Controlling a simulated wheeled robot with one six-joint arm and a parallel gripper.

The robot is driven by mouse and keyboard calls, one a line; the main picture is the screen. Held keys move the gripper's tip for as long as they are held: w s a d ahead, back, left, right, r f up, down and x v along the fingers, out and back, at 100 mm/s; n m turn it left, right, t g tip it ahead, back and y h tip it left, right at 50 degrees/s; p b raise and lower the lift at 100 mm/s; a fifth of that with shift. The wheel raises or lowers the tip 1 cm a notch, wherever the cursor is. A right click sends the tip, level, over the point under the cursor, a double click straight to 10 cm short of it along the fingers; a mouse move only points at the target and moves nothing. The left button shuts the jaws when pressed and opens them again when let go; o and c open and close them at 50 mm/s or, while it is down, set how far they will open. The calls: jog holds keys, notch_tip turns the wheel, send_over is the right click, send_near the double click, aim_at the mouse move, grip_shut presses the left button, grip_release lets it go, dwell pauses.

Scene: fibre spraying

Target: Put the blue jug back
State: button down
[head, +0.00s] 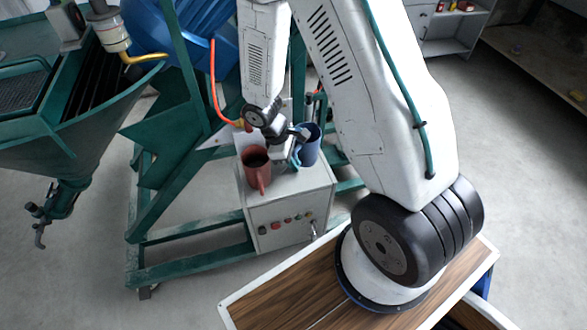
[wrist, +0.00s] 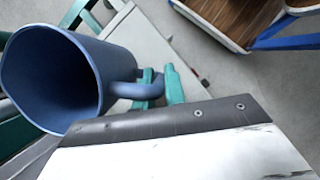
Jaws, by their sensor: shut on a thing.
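The blue jug (head: 311,146) is at the back right of the white control box's top (head: 292,187) in the head view. I cannot tell whether it rests on the box or is just above it. My gripper (head: 297,153) is at the jug's left side, shut on its handle. In the wrist view the blue jug (wrist: 88,62) fills the left, its wide mouth facing the lower left. Its handle (wrist: 135,90) reaches to the teal fingers of my gripper (wrist: 158,86). My arm hides part of the surroundings.
A red jug (head: 257,167) stands on the box, left of the blue one. Buttons line the box's front. A green frame (head: 165,185) with a blue drum (head: 165,30) and an orange hose (head: 215,85) stands close behind and left. Grey floor is clear at the right.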

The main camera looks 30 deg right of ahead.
jog(key=shift+f, duration=2.2)
jog(key=shift+s, duration=0.1)
jog(key=c, duration=1.5)
grip_release()
jog(key=shift+f, duration=0.1)
jog(key=shift+o, duration=0.2)
